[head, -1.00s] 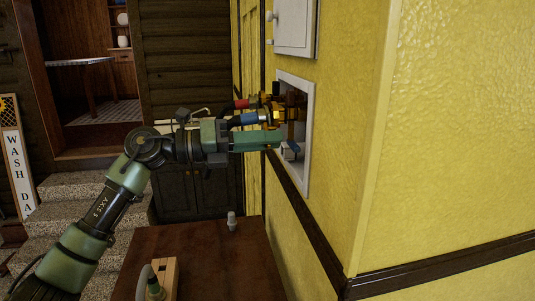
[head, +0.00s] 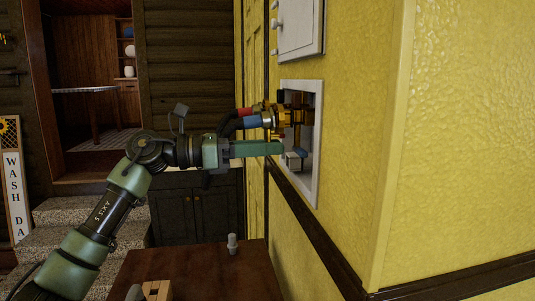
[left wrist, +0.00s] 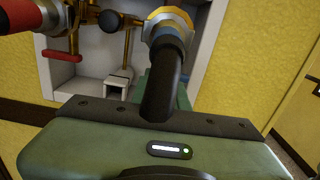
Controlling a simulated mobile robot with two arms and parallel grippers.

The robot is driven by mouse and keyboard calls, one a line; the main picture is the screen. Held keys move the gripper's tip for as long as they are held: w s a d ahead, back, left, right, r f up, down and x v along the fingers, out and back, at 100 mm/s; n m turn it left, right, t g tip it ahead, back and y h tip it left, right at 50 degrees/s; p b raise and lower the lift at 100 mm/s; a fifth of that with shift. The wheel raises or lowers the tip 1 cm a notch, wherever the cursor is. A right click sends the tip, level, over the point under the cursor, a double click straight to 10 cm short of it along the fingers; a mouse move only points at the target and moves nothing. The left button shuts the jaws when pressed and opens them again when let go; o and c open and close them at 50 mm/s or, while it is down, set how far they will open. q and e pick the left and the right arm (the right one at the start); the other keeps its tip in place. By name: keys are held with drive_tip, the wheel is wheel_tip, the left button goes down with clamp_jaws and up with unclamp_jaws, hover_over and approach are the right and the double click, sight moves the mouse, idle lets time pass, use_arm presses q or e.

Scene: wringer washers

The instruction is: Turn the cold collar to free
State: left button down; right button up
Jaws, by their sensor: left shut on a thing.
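The cold collar (head: 252,121), banded blue, sits where a dark hose meets the brass fittings of the wall box. In the left wrist view a ringed brass fitting (left wrist: 168,20) is at top centre, with the black hose (left wrist: 160,85) curving down from it. My left gripper (head: 281,148) reaches in from the left; its green fingers appear just below the collar. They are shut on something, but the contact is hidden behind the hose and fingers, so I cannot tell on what. My right gripper is out of view.
A red-marked hose (head: 245,112) lies beside the blue one, and a red handle (left wrist: 60,56) shows in the wrist view. The white box frame (head: 312,185) surrounds the fittings. Below stands a brown table (head: 200,268) with a small grey peg (head: 232,243). The yellow wall is close right.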

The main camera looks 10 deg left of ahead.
use_arm(q)
drive_tip(key=shift+w+f+m, duration=0.1)
drive_tip(key=shift+f+m, duration=0.05)
drive_tip(key=shift+m, duration=0.15)
drive_tip(key=c, duration=1.4)
unclamp_jaws()
drive_tip(key=shift+w+d, duration=0.1)
